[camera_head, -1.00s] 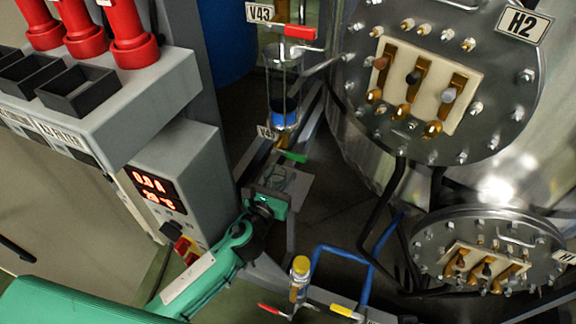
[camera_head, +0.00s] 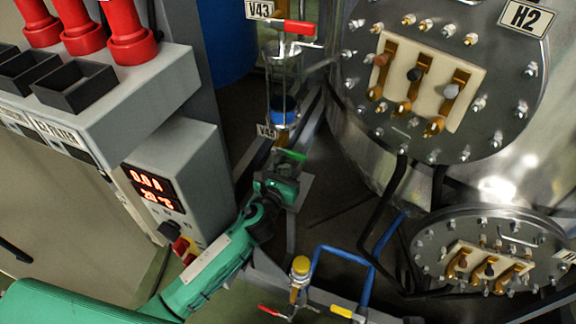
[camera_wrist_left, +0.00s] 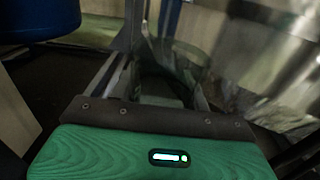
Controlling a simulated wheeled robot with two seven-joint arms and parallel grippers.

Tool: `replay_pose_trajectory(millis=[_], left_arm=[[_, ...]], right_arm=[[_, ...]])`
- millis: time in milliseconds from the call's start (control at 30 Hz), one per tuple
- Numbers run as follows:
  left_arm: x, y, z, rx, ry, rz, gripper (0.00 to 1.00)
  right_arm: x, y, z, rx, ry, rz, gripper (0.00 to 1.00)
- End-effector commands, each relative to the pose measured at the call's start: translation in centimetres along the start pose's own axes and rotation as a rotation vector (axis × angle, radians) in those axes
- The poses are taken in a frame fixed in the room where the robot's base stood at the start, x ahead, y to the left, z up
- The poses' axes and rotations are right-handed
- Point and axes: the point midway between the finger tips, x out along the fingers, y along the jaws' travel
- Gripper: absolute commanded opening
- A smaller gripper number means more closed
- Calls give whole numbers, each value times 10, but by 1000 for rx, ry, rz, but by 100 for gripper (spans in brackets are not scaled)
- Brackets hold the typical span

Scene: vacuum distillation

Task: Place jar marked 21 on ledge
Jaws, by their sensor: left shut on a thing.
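My left gripper (camera_head: 281,175) is at the middle of the head view, below the green valve handle (camera_head: 291,155). It is shut on a clear glass jar, which is hard to make out in the head view. In the left wrist view the jar (camera_wrist_left: 178,72) shows as a faint, see-through shape beyond the gripper's dark front edge. No number 21 can be read on it. A small flat grey plate (camera_head: 304,187), perhaps the ledge, shows partly behind the gripper. I cannot tell whether the jar touches it. My right gripper is not in view.
A glass vessel (camera_head: 283,85) with a red handle (camera_head: 299,28) stands above the gripper. The steel tank marked H2 (camera_head: 440,80) is at right. A control box (camera_head: 170,185) is at left. Blue pipes (camera_head: 345,255) and a yellow-capped fitting (camera_head: 300,266) are below.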

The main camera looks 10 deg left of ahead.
Motion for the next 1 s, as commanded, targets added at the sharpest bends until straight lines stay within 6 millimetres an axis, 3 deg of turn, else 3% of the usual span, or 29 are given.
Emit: replay_pose_trajectory(millis=[67, 100, 200, 567, 1000], left_arm=[[0, 0, -3, 0, 0, 0, 21], [0, 0, -2, 0, 1, 0, 55], [0, 0, -2, 0, 1, 0, 69], [0, 0, 2, 0, 0, 0, 69], [-81, 0, 0, 0, 3, -1, 69]], right_arm=[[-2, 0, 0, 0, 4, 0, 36], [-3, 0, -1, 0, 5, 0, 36], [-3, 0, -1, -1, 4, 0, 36], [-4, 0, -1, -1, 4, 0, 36], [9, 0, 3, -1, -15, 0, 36]])
